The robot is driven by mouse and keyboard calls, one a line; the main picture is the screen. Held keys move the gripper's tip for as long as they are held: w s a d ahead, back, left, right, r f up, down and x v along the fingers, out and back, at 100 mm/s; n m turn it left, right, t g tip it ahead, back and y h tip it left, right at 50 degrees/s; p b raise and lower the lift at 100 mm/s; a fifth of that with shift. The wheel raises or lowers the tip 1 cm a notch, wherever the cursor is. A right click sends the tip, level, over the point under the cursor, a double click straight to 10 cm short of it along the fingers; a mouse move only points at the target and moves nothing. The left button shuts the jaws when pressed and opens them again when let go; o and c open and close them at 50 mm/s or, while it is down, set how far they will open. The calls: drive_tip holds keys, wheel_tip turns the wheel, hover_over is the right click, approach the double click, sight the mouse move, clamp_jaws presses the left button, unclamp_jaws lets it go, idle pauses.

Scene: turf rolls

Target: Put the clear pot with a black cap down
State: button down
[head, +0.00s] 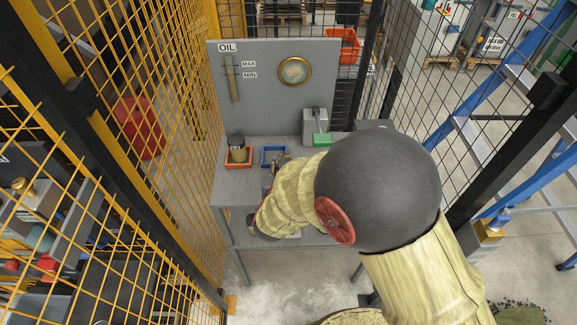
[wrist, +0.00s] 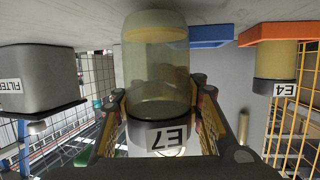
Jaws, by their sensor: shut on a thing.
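The clear pot with a black cap (wrist: 155,75) is between the fingers of my gripper (wrist: 160,105), which is shut on it near the cap. The wrist view is upside down, so the pot is upright with its cap, labelled E7, low in the picture. Its base is at or just above the grey table (wrist: 105,15); I cannot tell whether it touches. A little yellowish content shows through the wall. In the head view my arm mostly hides the gripper and the pot.
A blue tray (head: 268,163) is close beside the held pot. An orange tray (head: 230,164) holds an amber pot (head: 239,156) labelled E4. A grey FILTER box (wrist: 38,78) stands across the table. A grey OIL panel (head: 265,105) rises behind; mesh fencing encloses the sides.

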drive_tip(key=shift+f, duration=0.4)
drive_tip(key=shift+f, duration=0.15)
drive_tip(key=c, duration=1.1)
unclamp_jaws()
drive_tip(key=shift+c, duration=0.2)
drive_tip(key=shift+o, duration=0.2)
